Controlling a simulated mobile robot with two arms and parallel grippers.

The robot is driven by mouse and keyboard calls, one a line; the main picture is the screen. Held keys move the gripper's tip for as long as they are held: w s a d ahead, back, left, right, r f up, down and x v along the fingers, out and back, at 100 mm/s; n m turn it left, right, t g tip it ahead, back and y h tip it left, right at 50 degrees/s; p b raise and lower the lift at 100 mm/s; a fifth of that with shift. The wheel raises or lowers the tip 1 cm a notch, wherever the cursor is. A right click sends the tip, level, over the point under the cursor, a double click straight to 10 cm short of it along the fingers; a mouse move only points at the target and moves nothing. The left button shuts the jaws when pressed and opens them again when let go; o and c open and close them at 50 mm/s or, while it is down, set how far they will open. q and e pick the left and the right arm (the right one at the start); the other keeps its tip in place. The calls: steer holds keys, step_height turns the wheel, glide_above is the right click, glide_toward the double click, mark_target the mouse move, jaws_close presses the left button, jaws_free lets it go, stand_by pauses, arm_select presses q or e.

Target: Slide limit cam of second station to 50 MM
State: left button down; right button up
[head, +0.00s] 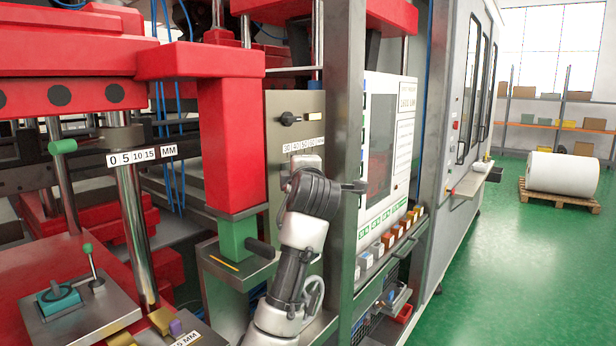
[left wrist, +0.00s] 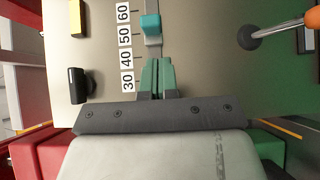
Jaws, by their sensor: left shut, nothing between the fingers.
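In the left wrist view a teal limit cam (left wrist: 150,27) sits on a rail beside a scale plate (left wrist: 126,47) marked 30, 40, 50, 60. The cam's body lies about between the 50 and 60 marks. My left gripper (left wrist: 157,66) is shut and empty, its green fingertips around the 40 to 50 marks, just short of the cam. I cannot tell whether they touch it. In the head view the same scale (head: 303,145) is on the beige panel (head: 284,106). My left arm covers the cam and its fingertips there. My right gripper is not in view.
A black knob (left wrist: 77,85), a yellow block (left wrist: 76,17) and an orange-handled lever (left wrist: 290,23) flank the rail. A red press column (head: 232,140) stands left of the panel, a grey post (head: 340,120) right.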

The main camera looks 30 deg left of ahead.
arm_select(q)
steer(key=b+v, duration=0.3)
steer(key=v, duration=0.8)
steer(key=shift+a+r+b, duration=0.15)
steer(key=shift+a+b, duration=0.05)
steer(key=shift+b, duration=0.1)
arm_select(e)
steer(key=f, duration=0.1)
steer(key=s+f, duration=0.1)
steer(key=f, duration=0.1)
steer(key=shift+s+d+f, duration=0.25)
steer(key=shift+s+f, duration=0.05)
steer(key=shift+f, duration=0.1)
arm_select(q)
steer(key=shift+s, duration=0.15)
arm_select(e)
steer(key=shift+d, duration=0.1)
arm_select(q)
steer(key=shift+d, duration=0.1)
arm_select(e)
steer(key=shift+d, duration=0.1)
